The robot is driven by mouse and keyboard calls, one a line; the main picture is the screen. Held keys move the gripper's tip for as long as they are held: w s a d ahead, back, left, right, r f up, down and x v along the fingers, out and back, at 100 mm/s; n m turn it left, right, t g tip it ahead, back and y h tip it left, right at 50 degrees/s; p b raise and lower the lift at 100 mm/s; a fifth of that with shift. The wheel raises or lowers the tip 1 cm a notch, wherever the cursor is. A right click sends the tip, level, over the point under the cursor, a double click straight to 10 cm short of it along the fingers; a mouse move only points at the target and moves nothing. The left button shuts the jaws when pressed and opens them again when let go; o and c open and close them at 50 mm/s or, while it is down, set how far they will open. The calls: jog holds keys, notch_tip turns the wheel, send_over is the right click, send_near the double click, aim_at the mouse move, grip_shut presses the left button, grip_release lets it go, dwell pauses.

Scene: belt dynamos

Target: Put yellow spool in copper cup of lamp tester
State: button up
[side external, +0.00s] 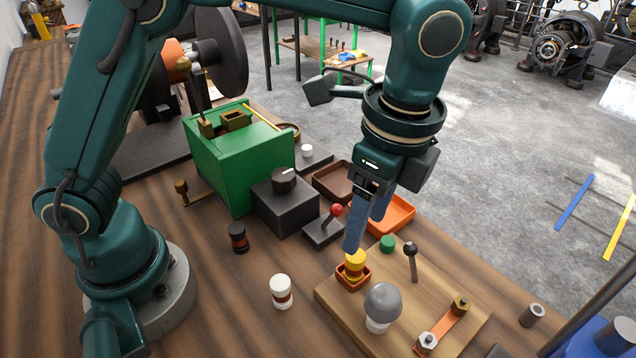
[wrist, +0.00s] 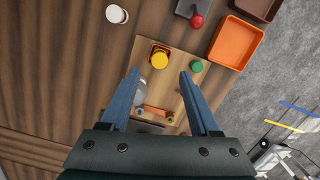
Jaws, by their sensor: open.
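The yellow spool (side external: 355,258) stands upright in the small square copper cup (side external: 342,282) on the wooden board of the lamp tester (side external: 340,312). Its round yellow top (wrist: 160,60) also shows in the wrist view, inside the cup's rim (wrist: 153,47). My gripper (side external: 363,236) is open just above the spool, with its blue fingers apart. In the wrist view the open fingertips (wrist: 158,76) lie left and right of the spool with nothing between them. I cannot tell from these views the exact height of the fingertips above the spool.
The board also bears a grey bulb (side external: 383,302), a green cap (side external: 387,243), a black-knobbed lever (side external: 411,258) and a copper strip (side external: 447,322). A white spool (side external: 281,291) and a black spool (side external: 238,237) stand left. An orange tray (side external: 400,213) and a red-knobbed switch (side external: 325,230) lie behind.

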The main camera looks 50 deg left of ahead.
jog(key=s+a+r+n+t+h, duration=0.1)
jog(key=s+a+r+n+t, duration=0.15)
jog(key=a+r+n, duration=0.5)
jog(key=s+a+f+n+t, duration=0.3)
jog(key=s+a+f+n, duration=0.1)
jog(key=s+a+n, duration=0.2)
jog(key=shift+s+a+n, duration=0.2)
jog(key=shift+s+n, duration=0.3)
jog(key=shift+n, duration=0.35)
jog(key=shift+t, duration=0.25)
